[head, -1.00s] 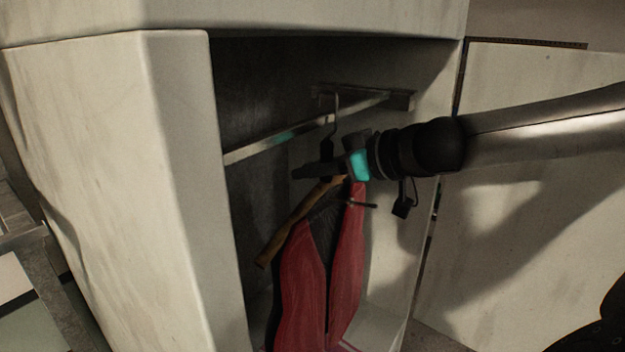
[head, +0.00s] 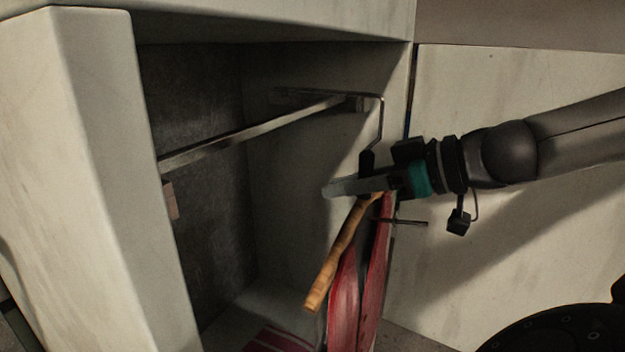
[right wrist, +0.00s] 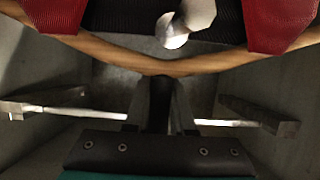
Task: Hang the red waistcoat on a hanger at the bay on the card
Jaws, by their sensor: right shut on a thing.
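The red waistcoat (head: 374,285) hangs on a wooden hanger (head: 335,265) in the head view, its lower part cut off by the frame. My right gripper (head: 345,187) is shut on the hanger's dark neck, below the metal hook (head: 380,112). The hook stands upright to the right of the rail's (head: 250,133) far end in the picture; it does not look seated on the rail. In the right wrist view the hanger (right wrist: 100,50) spreads to both sides beyond my fingers, with the waistcoat's red shoulders (right wrist: 282,20) on it. My left gripper and the card are not in view.
A red-striped patch (head: 275,338) lies on the bay floor. A pale panel (head: 510,270) stands to the right. The rail's visible length is bare.

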